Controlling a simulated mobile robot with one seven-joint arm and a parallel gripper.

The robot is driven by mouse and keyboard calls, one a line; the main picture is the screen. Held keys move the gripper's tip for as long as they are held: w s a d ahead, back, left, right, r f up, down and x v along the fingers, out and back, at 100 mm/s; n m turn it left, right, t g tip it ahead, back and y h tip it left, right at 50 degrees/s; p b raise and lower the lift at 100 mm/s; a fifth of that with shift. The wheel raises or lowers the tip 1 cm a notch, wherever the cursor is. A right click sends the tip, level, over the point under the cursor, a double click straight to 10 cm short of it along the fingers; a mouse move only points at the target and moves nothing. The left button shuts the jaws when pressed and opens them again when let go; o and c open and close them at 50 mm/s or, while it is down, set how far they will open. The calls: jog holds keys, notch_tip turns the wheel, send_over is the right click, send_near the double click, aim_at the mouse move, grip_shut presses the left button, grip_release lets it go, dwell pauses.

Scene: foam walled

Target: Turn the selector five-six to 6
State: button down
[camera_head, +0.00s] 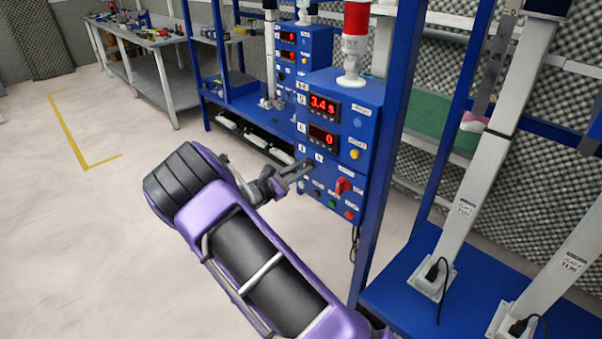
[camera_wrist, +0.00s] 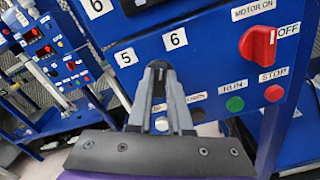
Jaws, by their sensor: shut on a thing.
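The selector five-six is a small black knob (camera_wrist: 158,78) on a blue control panel (camera_wrist: 210,75), below the white labels 5 (camera_wrist: 125,57) and 6 (camera_wrist: 175,39). My gripper (camera_wrist: 160,85) is shut on this knob, one finger on each side. The fingers hide most of the knob, so I cannot tell which label it points to. In the head view my gripper (camera_head: 304,168) reaches the panel front, left of the red switch.
A red rotary switch (camera_wrist: 260,43), labelled MOTOR ON and OFF, sits to the right. A green RUN button (camera_wrist: 235,104) and a red STOP button (camera_wrist: 274,93) are below it. Red displays (camera_head: 323,106) are above. A blue post (camera_head: 392,130) stands right of the panel.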

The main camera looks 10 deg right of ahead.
jog(key=shift+m, duration=0.5)
jog(key=c, duration=0.8)
grip_release()
jog(key=shift+c, duration=0.2)
jog(key=shift+a, duration=0.1)
jog(key=v, duration=1.7)
jog(key=shift+p, duration=0.35)
jog(key=shift+s+a, duration=0.1)
jog(key=shift+s, duration=0.05)
